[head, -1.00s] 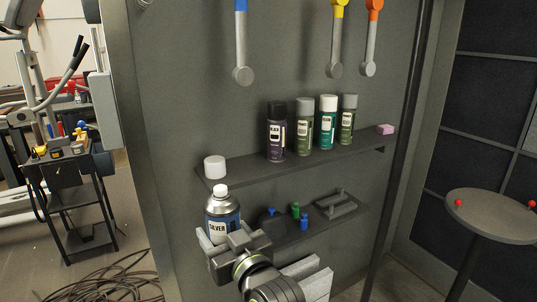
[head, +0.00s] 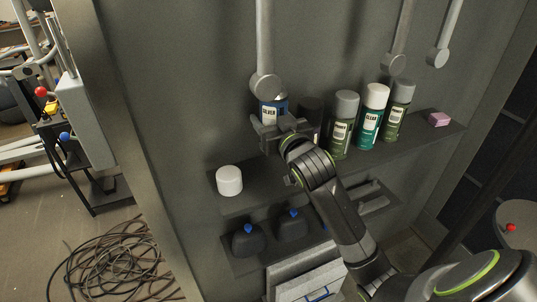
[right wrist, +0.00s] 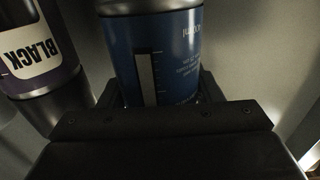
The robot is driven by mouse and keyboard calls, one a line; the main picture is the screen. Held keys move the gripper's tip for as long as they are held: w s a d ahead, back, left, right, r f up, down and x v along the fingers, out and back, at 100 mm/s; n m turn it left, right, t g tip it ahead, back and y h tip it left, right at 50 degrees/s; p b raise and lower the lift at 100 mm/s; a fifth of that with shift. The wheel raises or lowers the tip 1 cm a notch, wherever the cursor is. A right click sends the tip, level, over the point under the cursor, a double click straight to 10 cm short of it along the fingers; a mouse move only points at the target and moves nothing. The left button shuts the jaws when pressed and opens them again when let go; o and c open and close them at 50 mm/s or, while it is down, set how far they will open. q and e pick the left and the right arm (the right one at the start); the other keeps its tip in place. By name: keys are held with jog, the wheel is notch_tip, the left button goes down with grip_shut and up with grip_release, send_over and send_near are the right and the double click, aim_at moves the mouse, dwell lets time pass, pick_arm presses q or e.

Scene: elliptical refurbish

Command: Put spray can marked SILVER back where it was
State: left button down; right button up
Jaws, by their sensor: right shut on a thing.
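The spray can marked SILVER (head: 268,112), blue with a white band, is in my right gripper (head: 284,132) at the left part of the upper shelf, close to the back panel. Its lower part is hidden by the gripper, so I cannot tell whether it touches the shelf. In the right wrist view the blue can (right wrist: 155,60) sits between the fingers. The BLACK can (right wrist: 38,62) stands beside it, apart from it; in the head view it (head: 311,108) is partly hidden by my gripper. My left gripper is not in view.
A grey tool (head: 265,50) hangs in front of the panel, near the can's top. Dark bottles (head: 247,241) stand below.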

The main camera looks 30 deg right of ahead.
jog(key=f, duration=0.5)
jog(key=shift+s+f, duration=0.1)
jog(key=shift+s, duration=0.15)
notch_tip(320, 180, down, 3)
jog(key=shift+w+f+p, duration=0.1)
jog(key=shift+p, duration=0.35)
jog(key=shift+f, duration=0.4)
jog(key=shift+f, duration=0.1)
jog(key=o, duration=1.5)
jog(key=shift+f, duration=0.1)
